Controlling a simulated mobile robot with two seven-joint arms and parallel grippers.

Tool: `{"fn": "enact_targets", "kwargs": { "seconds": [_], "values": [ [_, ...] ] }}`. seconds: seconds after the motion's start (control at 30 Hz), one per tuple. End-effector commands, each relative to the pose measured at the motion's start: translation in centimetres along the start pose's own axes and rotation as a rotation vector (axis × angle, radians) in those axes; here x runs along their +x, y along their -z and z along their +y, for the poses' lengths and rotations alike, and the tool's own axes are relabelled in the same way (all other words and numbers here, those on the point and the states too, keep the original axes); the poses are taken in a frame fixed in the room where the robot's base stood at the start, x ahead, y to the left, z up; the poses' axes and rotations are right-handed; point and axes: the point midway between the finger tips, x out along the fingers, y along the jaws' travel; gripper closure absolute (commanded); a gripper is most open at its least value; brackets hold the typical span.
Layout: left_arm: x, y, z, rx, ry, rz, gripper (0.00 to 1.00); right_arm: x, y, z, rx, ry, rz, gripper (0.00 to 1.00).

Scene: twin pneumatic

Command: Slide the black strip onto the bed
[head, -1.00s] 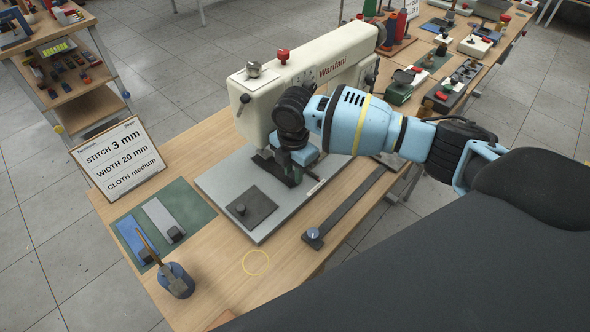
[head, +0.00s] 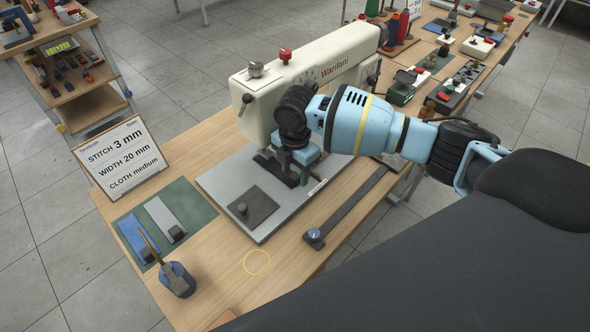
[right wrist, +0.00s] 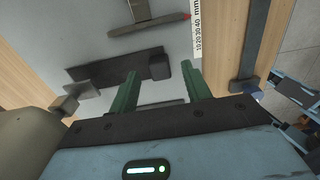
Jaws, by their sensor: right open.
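The black strip (right wrist: 112,69) lies on the grey bed (head: 225,178) under the white sewing machine (head: 310,85). A dark block (right wrist: 161,67) sits at one end of the strip. My right gripper (head: 293,177) is low over the bed beside the machine's head, and it partly hides the strip in the head view. In the right wrist view the two green fingers (right wrist: 160,82) are apart, with the block between and just beyond their tips. I cannot tell whether they touch it. My left gripper is out of view.
A dark square plate with a knob (head: 254,207) lies on the bed. A ruler (right wrist: 203,28) runs along the bed's edge. A dark bar (head: 350,203) lies to the right. Blue (head: 133,236) and grey (head: 163,217) strips lie on a green mat. A blue pot (head: 177,280) stands in front.

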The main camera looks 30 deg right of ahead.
Motion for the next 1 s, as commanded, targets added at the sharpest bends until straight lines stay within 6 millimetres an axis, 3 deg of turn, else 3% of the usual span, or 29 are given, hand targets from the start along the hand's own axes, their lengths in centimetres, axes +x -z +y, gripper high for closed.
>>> {"fn": "enact_targets", "kwargs": {
  "seconds": [0.43,1.0],
  "values": [
    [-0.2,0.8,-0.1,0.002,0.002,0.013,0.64,-6.6,0.0,0.1,0.001,-0.005,-0.001,0.52],
    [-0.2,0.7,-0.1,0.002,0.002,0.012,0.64,-7.4,0.0,0.0,0.001,-0.001,-0.001,0.52]
  ]
}}
